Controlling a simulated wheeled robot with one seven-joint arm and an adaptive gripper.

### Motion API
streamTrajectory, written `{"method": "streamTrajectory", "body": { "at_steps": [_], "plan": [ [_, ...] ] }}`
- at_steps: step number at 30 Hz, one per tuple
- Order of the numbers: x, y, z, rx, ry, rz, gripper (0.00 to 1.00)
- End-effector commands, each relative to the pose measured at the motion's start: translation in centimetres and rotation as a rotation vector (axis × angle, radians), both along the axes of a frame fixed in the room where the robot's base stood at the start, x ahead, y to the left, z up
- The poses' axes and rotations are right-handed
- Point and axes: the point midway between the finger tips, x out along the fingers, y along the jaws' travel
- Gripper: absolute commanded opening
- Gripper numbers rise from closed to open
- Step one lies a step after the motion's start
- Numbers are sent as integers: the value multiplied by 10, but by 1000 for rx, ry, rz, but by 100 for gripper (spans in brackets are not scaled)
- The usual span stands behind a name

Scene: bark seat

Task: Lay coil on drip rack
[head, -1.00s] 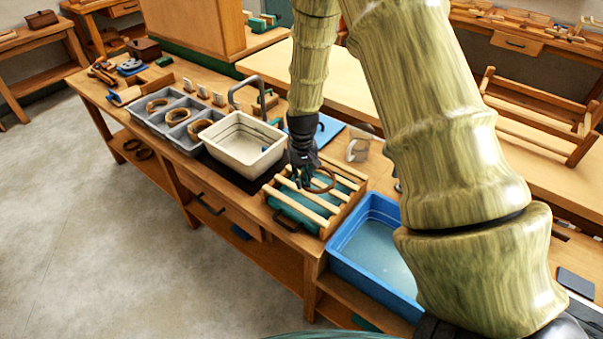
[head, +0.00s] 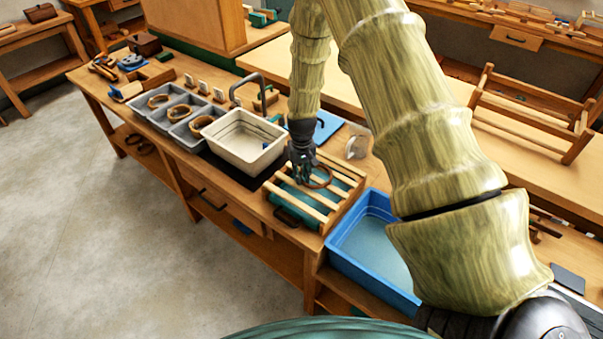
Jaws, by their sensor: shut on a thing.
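The drip rack (head: 303,208) has pale wooden slats over a green base and stands on the bench, left of the blue tub. My gripper (head: 303,178) is over the rack's upper part, pointing down. It is shut on a brown coil (head: 320,178), a ring that shows to the right of the fingers. The coil is at or just above the slats; I cannot tell whether it touches them. My fingers hide the coil's left side.
A white basin (head: 243,140) with a tap stands left of the rack. Grey trays (head: 167,117) holding several coils are beyond it. A blue tub (head: 368,245) is close on the right. A clear cup-like item (head: 357,146) stands behind the rack.

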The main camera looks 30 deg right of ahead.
Motion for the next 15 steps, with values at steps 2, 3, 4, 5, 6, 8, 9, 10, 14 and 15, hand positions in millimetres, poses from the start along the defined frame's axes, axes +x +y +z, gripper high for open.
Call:
{"method": "streamTrajectory", "body": {
  "at_steps": [2,3,4,5,6,8,9,10,14,15],
  "plan": [
    [0,0,0,0,0,0,0],
    [0,0,0,0,0,0,0],
    [0,0,0,0,0,0,0],
    [0,0,-1,0,0,0,0],
    [0,0,-2,0,0,0,0],
    [0,0,-3,0,0,0,0],
    [0,0,-2,0,0,0,21],
    [0,0,-2,0,0,0,27],
    [0,0,-2,0,0,0,35],
    [0,0,-2,0,0,0,35]
  ]
}}
